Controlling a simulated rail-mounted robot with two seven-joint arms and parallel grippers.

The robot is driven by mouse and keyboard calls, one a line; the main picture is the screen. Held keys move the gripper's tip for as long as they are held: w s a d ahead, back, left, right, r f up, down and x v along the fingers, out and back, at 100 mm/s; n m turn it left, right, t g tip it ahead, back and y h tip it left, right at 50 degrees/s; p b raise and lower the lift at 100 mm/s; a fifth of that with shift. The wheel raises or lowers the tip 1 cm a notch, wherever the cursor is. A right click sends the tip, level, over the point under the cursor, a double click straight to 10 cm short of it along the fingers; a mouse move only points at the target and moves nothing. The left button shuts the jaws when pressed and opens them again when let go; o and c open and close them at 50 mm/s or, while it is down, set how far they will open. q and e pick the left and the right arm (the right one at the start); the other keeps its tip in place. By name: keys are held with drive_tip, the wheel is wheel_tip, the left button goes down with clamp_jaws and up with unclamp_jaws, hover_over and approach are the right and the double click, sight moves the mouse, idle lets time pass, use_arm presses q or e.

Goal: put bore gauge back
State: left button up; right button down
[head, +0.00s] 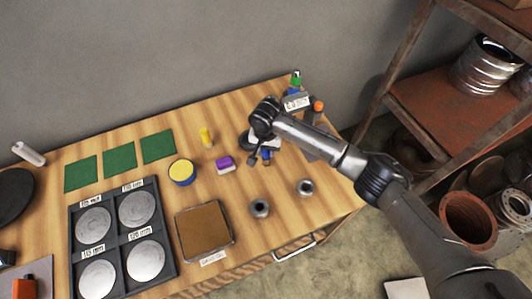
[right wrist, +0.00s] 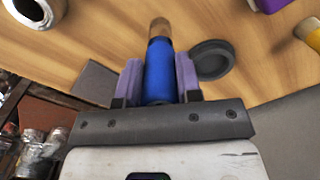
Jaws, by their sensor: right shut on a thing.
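My right gripper (head: 261,156) is above the back right part of the wooden bench. In the right wrist view its purple-padded fingers (right wrist: 158,80) are shut on a blue cylinder with a brown tip (right wrist: 158,65), which I take to be the bore gauge. Its blue part (head: 267,155) shows only slightly below the gripper in the head view. Whether its tip touches the bench I cannot tell. A brown-padded square tray (head: 205,230) with a small label lies at the bench front, empty. My left gripper is not in view.
A dark round dish (right wrist: 212,60) is beside the blue cylinder. Metal rings (head: 260,208) (head: 305,187), a purple block (head: 225,165), a yellow bottle (head: 206,138) and a yellow-topped tin (head: 182,172) stand nearby. A labelled holder (head: 297,103) is at the back; a rusty shelf (head: 440,100) stands right.

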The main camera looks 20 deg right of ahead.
wheel_tip(320, 180, down, 2)
drive_tip(key=shift+f, duration=0.15)
drive_tip(key=shift+f, duration=0.15)
drive_tip(key=c, duration=0.8)
unclamp_jaws()
wheel_tip(320, 180, up, 11)
drive_tip(key=shift+f+p, duration=0.15)
drive_tip(key=shift+p, duration=0.65)
drive_tip(key=shift+r, duration=0.75)
